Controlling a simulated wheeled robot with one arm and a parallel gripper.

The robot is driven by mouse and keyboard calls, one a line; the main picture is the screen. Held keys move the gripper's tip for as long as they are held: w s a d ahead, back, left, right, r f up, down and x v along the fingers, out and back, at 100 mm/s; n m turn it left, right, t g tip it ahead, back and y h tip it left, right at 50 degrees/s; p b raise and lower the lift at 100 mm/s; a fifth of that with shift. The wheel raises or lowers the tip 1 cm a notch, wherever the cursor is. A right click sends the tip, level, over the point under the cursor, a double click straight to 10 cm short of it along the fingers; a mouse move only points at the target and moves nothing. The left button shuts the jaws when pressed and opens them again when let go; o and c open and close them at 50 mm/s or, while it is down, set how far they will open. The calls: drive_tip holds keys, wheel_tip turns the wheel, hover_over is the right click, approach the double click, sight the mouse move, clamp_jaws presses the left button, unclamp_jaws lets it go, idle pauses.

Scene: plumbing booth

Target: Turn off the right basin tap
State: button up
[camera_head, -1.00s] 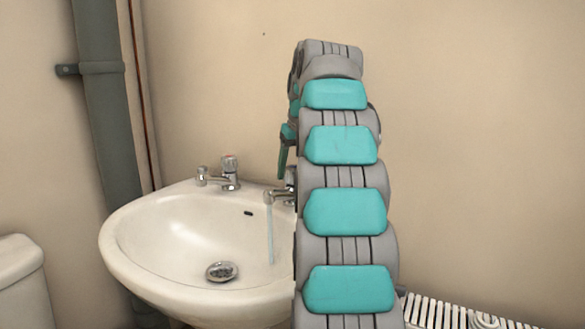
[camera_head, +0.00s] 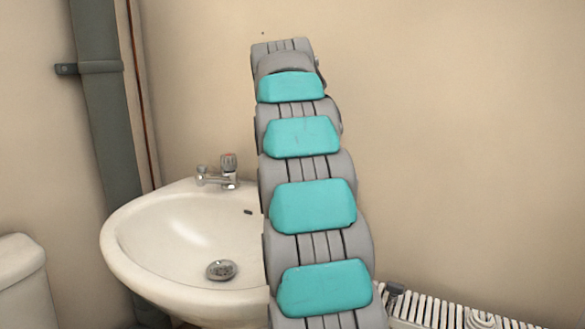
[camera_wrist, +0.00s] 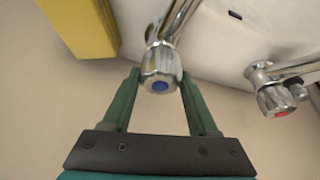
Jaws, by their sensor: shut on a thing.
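The white basin (camera_head: 150,262) stands against the wall in the head view. The right tap is hidden there behind my arm, so I cannot see whether water runs from it. In the wrist view the right tap's chrome handle (camera_wrist: 161,68), with a blue cap, sits between my two green fingers. My gripper (camera_wrist: 160,76) is shut on this handle. The left tap (camera_head: 228,170), with a red mark, stands on the basin's back rim. It also shows at the right of the wrist view (camera_wrist: 275,92).
A yellow object (camera_wrist: 80,25) lies near the fingers at the upper left of the wrist view. A white radiator (camera_head: 440,312) is low on the right. A grey pipe (camera_head: 108,120) runs up the wall at left. A white cistern (camera_head: 22,280) stands at far left.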

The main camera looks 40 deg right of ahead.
drive_tip(key=shift+m, duration=0.3)
drive_tip(key=o, duration=1.4)
